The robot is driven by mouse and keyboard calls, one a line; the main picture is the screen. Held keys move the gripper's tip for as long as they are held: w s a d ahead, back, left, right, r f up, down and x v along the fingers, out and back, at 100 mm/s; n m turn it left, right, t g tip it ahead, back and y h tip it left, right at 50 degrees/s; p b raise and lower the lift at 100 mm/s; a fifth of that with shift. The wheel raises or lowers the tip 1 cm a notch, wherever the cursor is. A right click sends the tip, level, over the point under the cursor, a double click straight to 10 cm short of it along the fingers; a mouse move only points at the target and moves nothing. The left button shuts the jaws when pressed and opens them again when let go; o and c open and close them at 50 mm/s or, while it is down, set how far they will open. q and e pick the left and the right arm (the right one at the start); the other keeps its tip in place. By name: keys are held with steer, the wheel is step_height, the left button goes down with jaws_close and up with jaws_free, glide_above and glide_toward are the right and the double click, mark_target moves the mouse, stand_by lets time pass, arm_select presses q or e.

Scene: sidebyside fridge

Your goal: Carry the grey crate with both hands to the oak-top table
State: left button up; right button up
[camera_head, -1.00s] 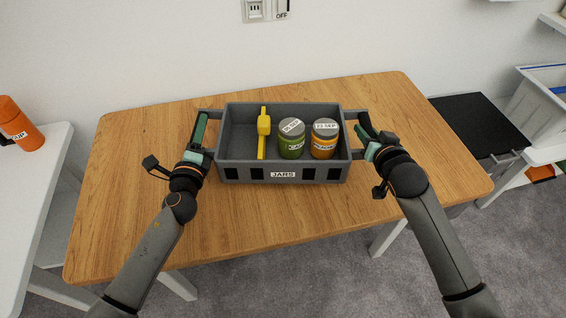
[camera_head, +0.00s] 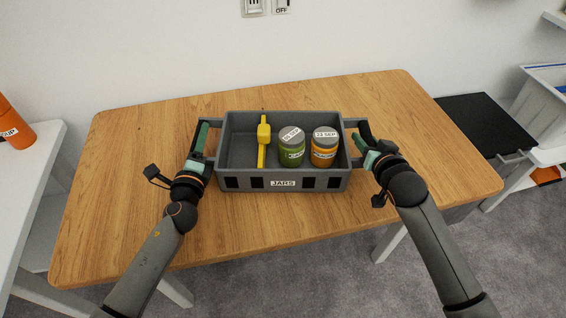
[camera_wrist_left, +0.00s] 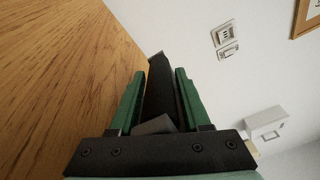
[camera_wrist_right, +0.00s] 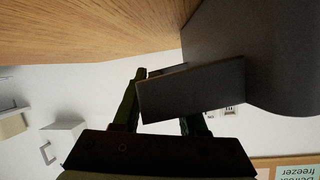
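The grey crate (camera_head: 232,184), labelled JARS, appears upright on the oak-top table (camera_head: 135,220), near its middle. It holds a yellow tool (camera_head: 263,136), a green jar (camera_head: 291,151) and an orange jar (camera_head: 324,152). My left gripper (camera_head: 203,133) is at its left handle; in the left wrist view the fingers (camera_wrist_left: 160,90) stand either side of a dark bar, with a gap. My right gripper (camera_head: 360,135) is at the right handle, fingers parted; its wrist view shows the fingers (camera_wrist_right: 160,100) partly hidden by a grey piece. Both look open around the handles.
A white table (camera_head: 25,200) with an orange bottle (camera_head: 14,124) stands at the left. A black surface (camera_head: 480,125) and white shelving with a bin (camera_head: 545,100) are at the right. The wall (camera_head: 180,50) is behind. The tabletop is otherwise clear.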

arm_select(q)
steer(key=o, duration=0.4)
steer(key=shift+a+r, duration=0.1)
steer(key=shift+c, duration=0.2)
arm_select(e)
steer(key=o, duration=0.3)
steer(key=shift+r, duration=0.1)
steer(key=shift+o, duration=0.2)
steer(key=shift+d, duration=0.1)
arm_select(q)
steer(key=shift+s, duration=0.1)
steer(key=s, duration=1.1)
steer(key=shift+s, duration=0.4)
arm_select(e)
steer(key=shift+s, duration=0.1)
steer(key=v, duration=1.1)
steer(key=shift+s, duration=0.4)
arm_select(q)
steer(key=shift+s, duration=0.1)
arm_select(e)
steer(key=shift+s+r, duration=0.1)
